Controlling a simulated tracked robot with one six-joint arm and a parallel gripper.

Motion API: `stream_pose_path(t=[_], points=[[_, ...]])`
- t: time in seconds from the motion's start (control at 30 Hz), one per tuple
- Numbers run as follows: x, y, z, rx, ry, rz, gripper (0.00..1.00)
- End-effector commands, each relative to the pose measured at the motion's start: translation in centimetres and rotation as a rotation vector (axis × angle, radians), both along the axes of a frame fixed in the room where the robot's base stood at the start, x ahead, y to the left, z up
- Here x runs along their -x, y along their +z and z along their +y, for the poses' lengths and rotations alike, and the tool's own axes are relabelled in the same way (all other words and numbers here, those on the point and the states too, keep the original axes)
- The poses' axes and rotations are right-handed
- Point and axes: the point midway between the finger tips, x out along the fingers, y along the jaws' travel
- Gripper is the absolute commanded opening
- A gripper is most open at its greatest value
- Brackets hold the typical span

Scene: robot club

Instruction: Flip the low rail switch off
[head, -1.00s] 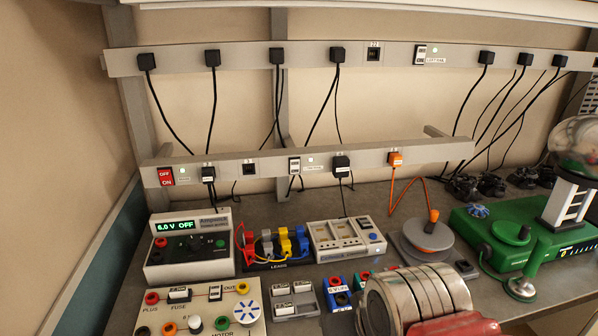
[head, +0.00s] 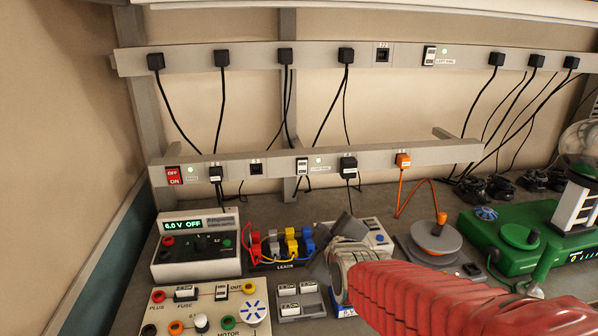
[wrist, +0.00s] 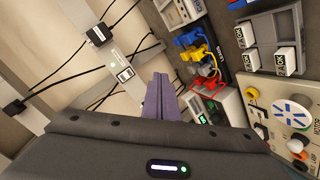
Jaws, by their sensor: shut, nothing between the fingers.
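The low rail switch (head: 302,167) is a small black-and-white rocker on the lower grey rail (head: 375,158). A green light beside it is lit, and a small label sits below the light. The switch also shows in the wrist view (wrist: 125,75), left of my fingers. I cannot read its rocker position. My gripper (wrist: 160,88) is shut and empty, its purple-grey fingers together. In the head view my gripper (head: 335,245) is over the bench, below the switch and a little right of it, apart from it. My red arm hides part of the bench there.
A red OFF/ON switch (head: 173,176) is at the rail's left end. Black plugs, such as one right of the switch (head: 348,168), and hanging cables flank it. A power supply (head: 197,244), a leads rack (head: 283,248) and a meter box (head: 375,238) stand below.

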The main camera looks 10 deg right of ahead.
Motion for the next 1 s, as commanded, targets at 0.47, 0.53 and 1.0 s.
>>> stream_pose_path(t=[0.47,0.53,1.0], points=[[-7.4,1.4,0.1,0.513,0.113,-0.379,0.0],[-7.8,1.6,0.1,0.578,0.112,-0.424,0.0],[-8.3,2.2,0.2,0.69,0.102,-0.5,0.0]])
